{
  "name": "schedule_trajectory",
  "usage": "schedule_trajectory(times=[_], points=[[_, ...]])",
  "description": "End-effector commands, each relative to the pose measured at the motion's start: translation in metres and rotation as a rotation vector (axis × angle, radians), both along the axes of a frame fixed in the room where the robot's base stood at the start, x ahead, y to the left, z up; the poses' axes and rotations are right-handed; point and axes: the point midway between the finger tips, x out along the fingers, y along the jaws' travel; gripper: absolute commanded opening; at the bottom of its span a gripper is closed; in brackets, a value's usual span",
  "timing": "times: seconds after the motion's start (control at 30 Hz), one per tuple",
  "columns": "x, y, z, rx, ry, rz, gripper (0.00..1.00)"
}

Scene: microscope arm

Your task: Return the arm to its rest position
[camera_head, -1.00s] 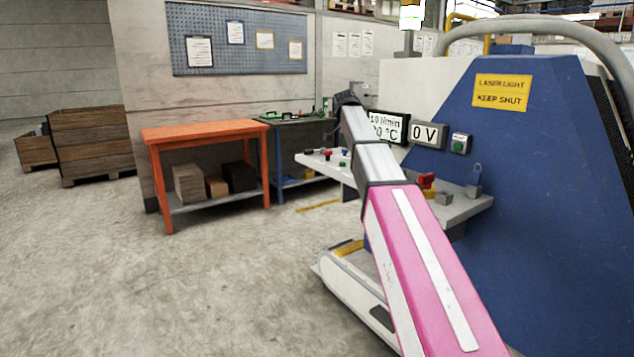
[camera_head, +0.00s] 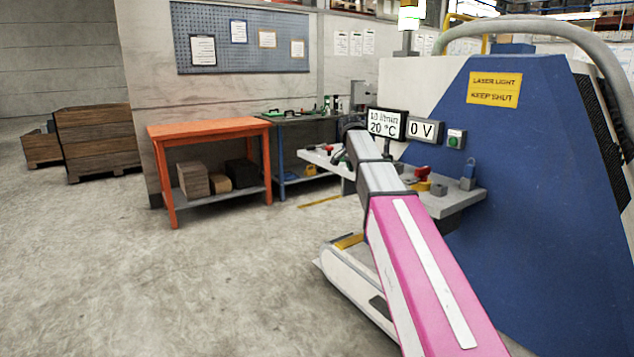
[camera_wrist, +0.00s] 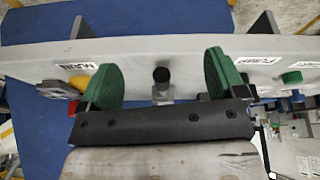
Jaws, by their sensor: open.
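My arm, pink and grey, reaches forward over the grey shelf (camera_head: 455,205) on the front of the blue machine. My gripper (camera_wrist: 162,72) is open in the wrist view, its two green fingers wide apart. A black-topped grey fitting (camera_wrist: 162,82) shows between the fingers, with no finger touching it. In the head view the fingers are mostly hidden by the arm's end, which is over the shelf, below and left of the displays.
The shelf carries a red-handled part (camera_head: 422,174) and a grey padlock (camera_head: 467,178). A display (camera_head: 386,123) reads 20 °C and another (camera_head: 425,130) reads 0 V. The blue machine (camera_head: 540,200) stands right of the arm. An orange table (camera_head: 210,128) stands left, with clear floor before it.

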Motion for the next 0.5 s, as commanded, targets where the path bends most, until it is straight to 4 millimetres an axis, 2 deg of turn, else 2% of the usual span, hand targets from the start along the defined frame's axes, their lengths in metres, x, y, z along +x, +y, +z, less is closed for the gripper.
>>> schedule_trajectory(times=[0.03, 0.17, 0.27, 0.5], points=[[-0.009, -0.002, -0.016, 0.003, 0.014, 0.021, 0.89], [-0.027, -0.005, -0.057, 0.01, 0.047, 0.092, 0.89], [-0.049, -0.009, -0.1, 0.021, 0.084, 0.166, 0.89], [-0.11, -0.017, -0.198, 0.058, 0.162, 0.355, 0.89]])
